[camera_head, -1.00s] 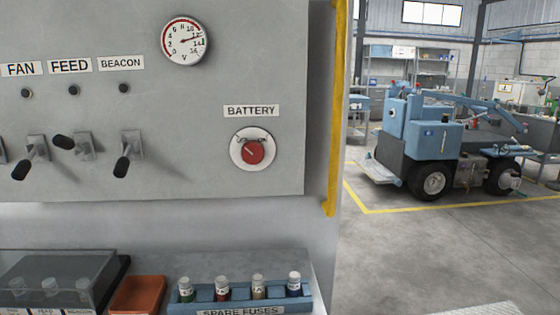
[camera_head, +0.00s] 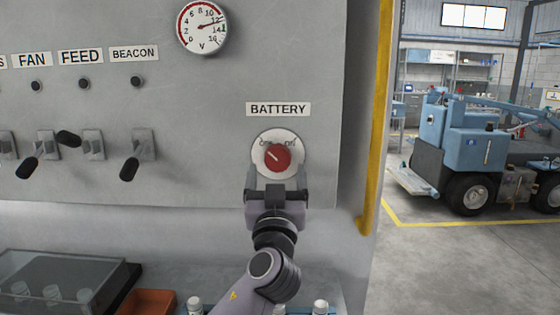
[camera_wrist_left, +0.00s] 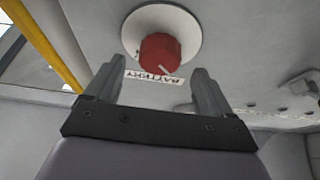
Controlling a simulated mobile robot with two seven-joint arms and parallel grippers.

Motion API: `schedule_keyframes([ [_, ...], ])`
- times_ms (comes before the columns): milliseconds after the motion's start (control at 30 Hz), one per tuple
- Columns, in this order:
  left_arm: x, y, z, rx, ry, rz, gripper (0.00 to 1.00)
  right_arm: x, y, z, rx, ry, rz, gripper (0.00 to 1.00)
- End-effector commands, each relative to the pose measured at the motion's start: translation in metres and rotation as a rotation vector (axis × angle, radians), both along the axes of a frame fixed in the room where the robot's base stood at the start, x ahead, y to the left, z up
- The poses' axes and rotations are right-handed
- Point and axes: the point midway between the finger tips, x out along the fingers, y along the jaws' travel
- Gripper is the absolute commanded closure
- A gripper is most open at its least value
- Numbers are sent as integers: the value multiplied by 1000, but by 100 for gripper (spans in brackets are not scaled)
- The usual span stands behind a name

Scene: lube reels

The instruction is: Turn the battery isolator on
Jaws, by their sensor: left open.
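The battery isolator (camera_head: 277,158) is a red knob on a round white plate, under the BATTERY label (camera_head: 278,109) on the grey panel. A light mark on the knob points to the upper left. In the head view my left gripper (camera_head: 278,180) is open just below and in front of the knob, with its fingers pointing at the panel. In the left wrist view the red knob (camera_wrist_left: 160,54) shows beyond the open fingertips, with nothing between them. Whether the fingers touch the plate cannot be told. My right gripper is not in view.
Left of the isolator are the FAN, FEED and BEACON toggle switches (camera_head: 140,160) and a round voltage gauge (camera_head: 202,27). Below are a clear-covered box (camera_head: 65,280) and an orange tray (camera_head: 148,302). A yellow edge (camera_head: 375,120) borders the panel on the right.

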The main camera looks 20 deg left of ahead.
Motion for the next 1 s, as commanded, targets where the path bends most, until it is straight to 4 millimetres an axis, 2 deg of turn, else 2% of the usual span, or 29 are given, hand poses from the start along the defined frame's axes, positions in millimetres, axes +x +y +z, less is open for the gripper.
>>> schedule_keyframes([
  [100,15,5,9,3,1,1,17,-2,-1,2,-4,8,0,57],
  [300,31,9,13,2,3,-1,17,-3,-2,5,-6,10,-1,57],
  [667,35,10,14,0,2,-2,17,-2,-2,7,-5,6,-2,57],
  [833,34,10,14,0,2,-1,69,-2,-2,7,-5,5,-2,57],
  [867,34,10,14,1,2,-1,73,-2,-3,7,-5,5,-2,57],
  [1000,34,10,14,3,3,-1,73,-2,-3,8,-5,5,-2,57],
])
